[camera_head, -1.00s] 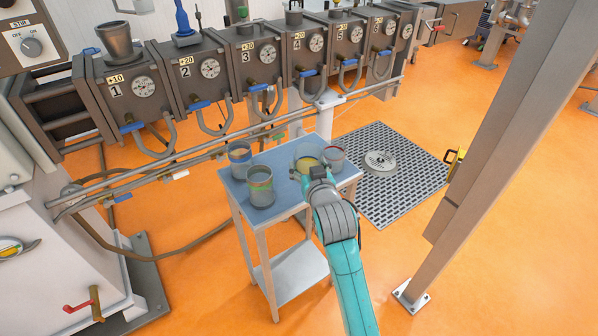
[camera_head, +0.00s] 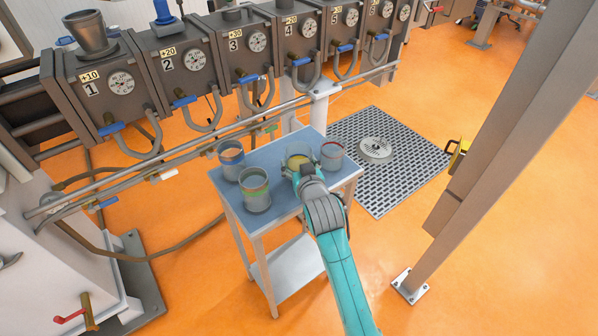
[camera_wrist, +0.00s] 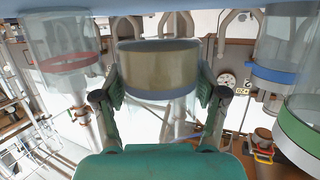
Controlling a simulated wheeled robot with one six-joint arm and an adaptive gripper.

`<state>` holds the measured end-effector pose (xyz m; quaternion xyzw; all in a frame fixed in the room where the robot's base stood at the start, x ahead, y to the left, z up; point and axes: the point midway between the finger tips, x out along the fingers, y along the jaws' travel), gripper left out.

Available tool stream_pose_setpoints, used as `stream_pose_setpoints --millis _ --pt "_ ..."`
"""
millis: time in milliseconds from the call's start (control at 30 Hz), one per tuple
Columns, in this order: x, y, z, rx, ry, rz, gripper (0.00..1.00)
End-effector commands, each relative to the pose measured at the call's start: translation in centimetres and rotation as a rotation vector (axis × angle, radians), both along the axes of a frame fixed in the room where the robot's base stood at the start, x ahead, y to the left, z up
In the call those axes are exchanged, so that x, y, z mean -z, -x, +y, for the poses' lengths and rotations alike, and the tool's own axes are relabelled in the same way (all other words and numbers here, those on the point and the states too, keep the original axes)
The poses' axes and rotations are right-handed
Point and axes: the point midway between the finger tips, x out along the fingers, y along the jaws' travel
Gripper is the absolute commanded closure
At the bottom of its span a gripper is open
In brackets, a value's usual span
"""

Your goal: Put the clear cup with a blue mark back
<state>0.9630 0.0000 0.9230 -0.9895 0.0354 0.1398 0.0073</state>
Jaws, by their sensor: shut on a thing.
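The clear cup with a blue mark (camera_head: 231,161) stands at the back left of the small blue-topped table (camera_head: 285,207). Its blue band also shows at the right of the wrist view (camera_wrist: 272,72), apart from my gripper. My gripper (camera_head: 296,169) is at the table's right half, shut on a clear cup with a yellow mark (camera_head: 298,158). In the wrist view, which looks upside down, the fingers (camera_wrist: 160,95) grip both sides of this yellow-banded cup (camera_wrist: 158,70). I cannot tell whether its base touches the tabletop.
A green-marked cup (camera_head: 254,190) stands at the table's front left; a red-marked cup (camera_head: 332,156) is right of the held cup. Numbered machine units (camera_head: 107,85) and pipes run behind the table. A grey post (camera_head: 478,150) stands right. Orange floor is open at right.

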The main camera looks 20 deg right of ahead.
Motion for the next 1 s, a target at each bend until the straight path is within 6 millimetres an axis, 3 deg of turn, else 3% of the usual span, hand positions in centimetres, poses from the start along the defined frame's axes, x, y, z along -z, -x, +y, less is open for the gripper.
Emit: stream_pose_setpoints --millis 233,600,633,700,1000 --pt "3.1 0.0 0.0 -0.001 0.002 0.001 0.75" --pt "3.5 0.0 0.0 0.000 0.001 0.000 0.75" --pt "3.5 0.0 0.0 0.000 0.001 0.001 0.21" --pt "3.5 0.0 0.0 0.000 0.001 0.000 0.04" --pt "3.4 0.0 0.0 0.000 0.001 0.000 0.04"
